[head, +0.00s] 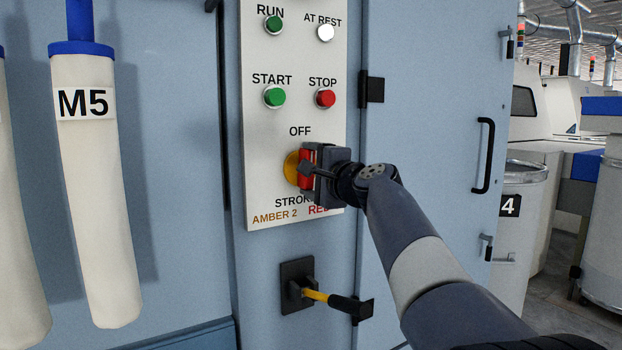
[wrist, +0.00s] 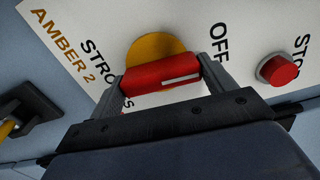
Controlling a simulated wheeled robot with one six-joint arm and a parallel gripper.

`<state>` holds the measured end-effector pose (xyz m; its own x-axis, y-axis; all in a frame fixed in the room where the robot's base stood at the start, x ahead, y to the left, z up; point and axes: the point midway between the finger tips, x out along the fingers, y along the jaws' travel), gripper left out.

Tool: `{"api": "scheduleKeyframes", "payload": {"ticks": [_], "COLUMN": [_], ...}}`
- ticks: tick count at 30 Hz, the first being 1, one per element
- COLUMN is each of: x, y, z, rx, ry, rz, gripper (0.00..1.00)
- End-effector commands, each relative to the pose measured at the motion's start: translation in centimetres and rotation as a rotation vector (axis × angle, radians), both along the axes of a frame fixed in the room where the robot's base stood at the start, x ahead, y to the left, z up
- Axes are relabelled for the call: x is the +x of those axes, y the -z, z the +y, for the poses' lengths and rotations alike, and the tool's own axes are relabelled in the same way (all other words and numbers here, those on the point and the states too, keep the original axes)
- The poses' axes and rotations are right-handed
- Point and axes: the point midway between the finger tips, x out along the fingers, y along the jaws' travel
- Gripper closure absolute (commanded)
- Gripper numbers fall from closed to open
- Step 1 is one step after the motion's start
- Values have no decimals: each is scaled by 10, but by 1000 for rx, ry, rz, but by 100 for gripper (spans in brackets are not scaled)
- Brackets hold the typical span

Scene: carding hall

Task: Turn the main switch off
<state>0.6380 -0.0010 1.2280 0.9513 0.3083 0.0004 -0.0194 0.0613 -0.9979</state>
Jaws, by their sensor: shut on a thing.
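The main switch is a red handle (head: 305,168) on a yellow disc (head: 290,167), on a pale panel (head: 265,185) below the word OFF. In the wrist view the red handle (wrist: 160,76) lies in front of the yellow disc (wrist: 160,48). A white mark is on its right half, the end nearer to OFF. My gripper (head: 312,168) is shut on the red handle; its fingers sit at the handle's two ends in the wrist view. In the head view my gripper hides part of the handle and some lettering.
Green RUN (head: 273,25) and START (head: 274,96) buttons, a red STOP button (head: 325,98) and a white AT REST button (head: 325,33) are above. A yellow and black lever (head: 330,300) juts out below. A door handle (head: 484,156) is to the right.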

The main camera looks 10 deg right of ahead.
Motion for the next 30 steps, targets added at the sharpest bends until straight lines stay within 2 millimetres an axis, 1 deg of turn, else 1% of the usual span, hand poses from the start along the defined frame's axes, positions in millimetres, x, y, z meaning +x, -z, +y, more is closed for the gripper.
{"api": "scheduleKeyframes", "payload": {"ticks": [1, 9, 22, 23, 30], "x": [0, 0, 0, 0, 0], "y": [3, 2, 1, 1, 1], "z": [0, 1, 0, 0, 1], "rx": [-17, -71, -80, -80, -78], "ry": [0, -2, -1, -1, -1], "rz": [-3, -21, -23, -23, -23], "gripper": [45, 45, 45, 19, 0]}}
